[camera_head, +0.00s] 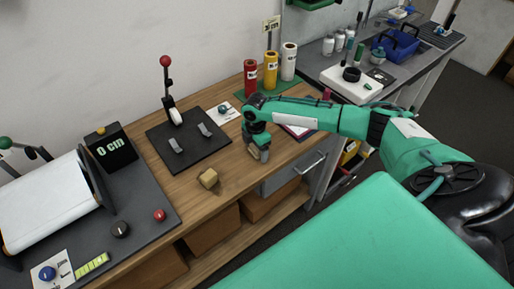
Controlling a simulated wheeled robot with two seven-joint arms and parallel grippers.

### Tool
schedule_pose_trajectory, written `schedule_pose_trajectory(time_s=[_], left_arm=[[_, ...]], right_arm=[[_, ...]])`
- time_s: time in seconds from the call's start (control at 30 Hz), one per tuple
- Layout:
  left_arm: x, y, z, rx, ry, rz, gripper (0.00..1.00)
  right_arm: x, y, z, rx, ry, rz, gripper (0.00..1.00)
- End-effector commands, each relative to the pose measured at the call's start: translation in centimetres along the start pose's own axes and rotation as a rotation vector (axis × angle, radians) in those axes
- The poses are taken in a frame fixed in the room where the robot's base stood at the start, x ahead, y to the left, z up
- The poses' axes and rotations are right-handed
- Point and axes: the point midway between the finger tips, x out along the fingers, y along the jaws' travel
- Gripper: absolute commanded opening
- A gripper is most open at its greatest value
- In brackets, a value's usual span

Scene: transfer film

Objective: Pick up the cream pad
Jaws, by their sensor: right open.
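The cream pad (208,178) is a small tan block lying on the wooden bench top (190,194), near its front edge. My right gripper (262,155) hangs over the bench to the right of the pad and a little farther back, pointing down. It is apart from the pad and holds nothing that I can see. It is open, though its fingers are small and partly hidden in this view. My left gripper does not show.
A dark plate (187,151) with a red-knobbed lever (170,95) stands behind the pad. A roll machine (55,202) and a "0 cm" display (113,150) are at left. Red, yellow and white cylinders (270,70) stand behind the gripper. Bare wood surrounds the pad.

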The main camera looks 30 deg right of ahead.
Motion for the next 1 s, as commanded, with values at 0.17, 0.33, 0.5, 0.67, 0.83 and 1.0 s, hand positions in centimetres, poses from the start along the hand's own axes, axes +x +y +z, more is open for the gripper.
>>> schedule_pose_trajectory(time_s=[0.17,0.33,0.5,0.67,0.83,1.0], left_arm=[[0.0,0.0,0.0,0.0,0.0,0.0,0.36],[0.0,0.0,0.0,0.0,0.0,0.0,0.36],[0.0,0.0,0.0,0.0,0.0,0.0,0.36],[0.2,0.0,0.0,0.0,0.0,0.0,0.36],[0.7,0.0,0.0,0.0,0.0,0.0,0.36],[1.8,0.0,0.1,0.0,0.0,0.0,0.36]], right_arm=[[0.0,0.0,0.0,0.0,0.0,0.0,0.62],[0.0,0.0,0.0,0.0,0.0,0.0,0.33],[-0.1,0.0,0.0,0.0,0.0,0.0,0.33],[-0.4,0.0,0.0,0.0,0.001,0.001,0.33],[-1.9,0.1,0.0,0.0,0.002,0.003,0.33],[-5.3,0.1,0.0,-0.001,0.001,0.005,0.33]])
